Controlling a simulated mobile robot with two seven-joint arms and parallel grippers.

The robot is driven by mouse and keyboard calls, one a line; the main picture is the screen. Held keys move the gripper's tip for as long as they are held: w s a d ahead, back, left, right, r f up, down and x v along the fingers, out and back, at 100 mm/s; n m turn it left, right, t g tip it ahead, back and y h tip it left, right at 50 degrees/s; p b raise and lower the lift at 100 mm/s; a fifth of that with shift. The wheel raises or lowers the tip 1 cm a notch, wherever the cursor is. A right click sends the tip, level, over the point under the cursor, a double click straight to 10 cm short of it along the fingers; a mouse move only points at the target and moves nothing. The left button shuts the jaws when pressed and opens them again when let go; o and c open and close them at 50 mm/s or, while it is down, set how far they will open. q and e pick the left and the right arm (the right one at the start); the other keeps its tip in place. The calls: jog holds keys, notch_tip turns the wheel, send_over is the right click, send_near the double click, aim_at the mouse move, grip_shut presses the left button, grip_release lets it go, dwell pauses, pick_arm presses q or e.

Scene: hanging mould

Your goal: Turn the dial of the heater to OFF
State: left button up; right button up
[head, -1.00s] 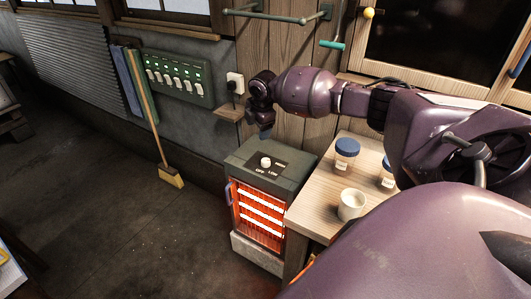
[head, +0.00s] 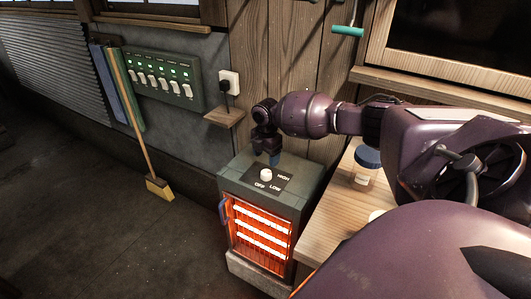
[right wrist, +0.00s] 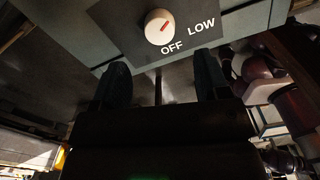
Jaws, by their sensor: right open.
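The heater (head: 262,215) is a dark green box with glowing orange bars. Its white round dial (head: 265,174) sits on a dark plate on top, marked OFF, LOW and HIGH. The dial also shows in the right wrist view (right wrist: 158,27), with a red mark on its right side, tilted upward. OFF is below it and LOW to its right; the exact setting is hard to tell. My right gripper (head: 270,157) is just above and behind the dial, apart from it. Its two fingers (right wrist: 163,80) are spread with nothing between them. My left gripper is not in view.
A wooden table (head: 320,235) with a blue-lidded jar (head: 368,158) stands right of the heater. A small shelf (head: 224,116) below a wall socket and a green switch panel (head: 162,80) are on the wall behind. A broom (head: 160,188) leans at left. The floor at left is clear.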

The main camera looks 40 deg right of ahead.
aim_at(266, 172)
notch_tip(266, 172, down, 6)
jog(key=shift+b, duration=0.4)
jog(key=shift+f, duration=0.85)
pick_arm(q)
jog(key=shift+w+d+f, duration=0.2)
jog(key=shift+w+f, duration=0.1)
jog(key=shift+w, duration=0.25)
pick_arm(e)
jog(key=shift+c, duration=0.5)
jog(key=c, duration=0.8)
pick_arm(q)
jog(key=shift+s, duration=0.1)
pick_arm(e)
jog(key=shift+c, duration=0.2)
